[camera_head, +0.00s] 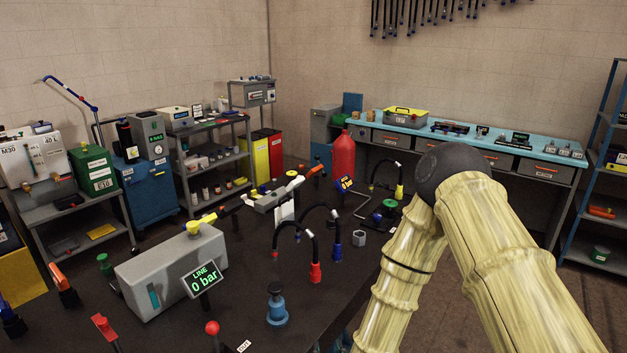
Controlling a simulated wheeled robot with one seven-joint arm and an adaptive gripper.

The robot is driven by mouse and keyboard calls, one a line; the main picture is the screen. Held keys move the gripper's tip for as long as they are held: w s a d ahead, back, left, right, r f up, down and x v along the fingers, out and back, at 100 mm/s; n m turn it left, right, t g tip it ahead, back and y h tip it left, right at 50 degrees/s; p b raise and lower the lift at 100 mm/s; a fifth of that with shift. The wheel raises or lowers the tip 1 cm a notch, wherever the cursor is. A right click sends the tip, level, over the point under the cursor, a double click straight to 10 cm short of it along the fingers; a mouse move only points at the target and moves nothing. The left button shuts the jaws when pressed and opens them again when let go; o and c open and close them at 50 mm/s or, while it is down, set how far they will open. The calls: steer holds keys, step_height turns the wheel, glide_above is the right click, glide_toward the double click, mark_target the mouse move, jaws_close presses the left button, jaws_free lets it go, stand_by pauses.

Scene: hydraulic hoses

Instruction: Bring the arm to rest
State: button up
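My arm (490,240) rises from the lower right edge. It bends at a dark joint (452,170) and comes back down toward the bottom edge, in front of the right side of the dark bench. My gripper is below the picture or hidden, so its fingers and anything in them cannot be seen. No contact between the visible arm links and the bench things can be made out.
A blue-topped workbench (480,142) and shelf (605,190) stand behind.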

steer(key=s+d+f+g+b, duration=0.3)
steer(key=s+d+f+g, duration=0.3)
steer(key=s+f, duration=0.5)
steer(key=s+d+f+g+b, duration=0.2)
steer(key=s+d+f+g, duration=0.2)
steer(key=s+d+f, duration=0.55)
steer(key=s+d+f+m+g+h+b, duration=0.1)
steer(key=s+d+f+g, duration=0.2)
steer(key=s, duration=0.9)
steer(key=shift+s+d+f+b, duration=0.3)
steer(key=shift+s+f, duration=0.1)
steer(key=shift+f, duration=0.3)
